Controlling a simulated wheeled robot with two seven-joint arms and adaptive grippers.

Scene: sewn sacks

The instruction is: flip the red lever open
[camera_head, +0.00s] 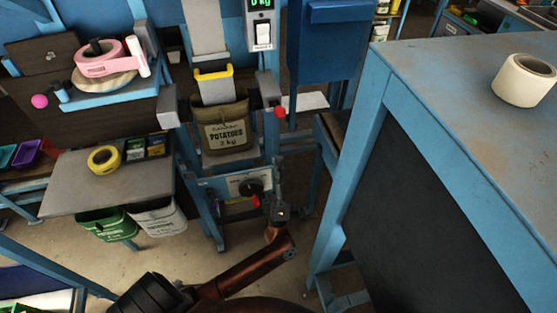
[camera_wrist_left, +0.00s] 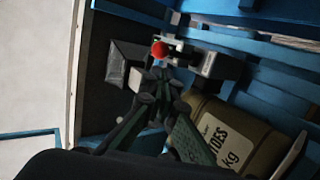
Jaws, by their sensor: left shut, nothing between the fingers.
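The red lever's round knob (camera_head: 279,112) sits at the right side of the clamp above the potato sack in the head view. It also shows in the left wrist view (camera_wrist_left: 158,49), just beyond my fingertips. My left gripper (camera_head: 278,183) is below the knob in the head view, beside the stand, small and dark. In the wrist view the left gripper (camera_wrist_left: 158,76) is shut and empty, its fingertips pointing toward the knob; I cannot tell whether they touch. The brown potato sack (camera_head: 226,130) hangs upright under the yellow-edged chute (camera_head: 213,73). My right gripper is not in view.
A blue table (camera_head: 430,70) with a white tape roll (camera_head: 524,80) stands close on the right. A grey side shelf (camera_head: 75,185) with a yellow tape roll (camera_head: 104,159) is on the left. A scale display (camera_head: 262,25) is above. Some floor shows between stand and table.

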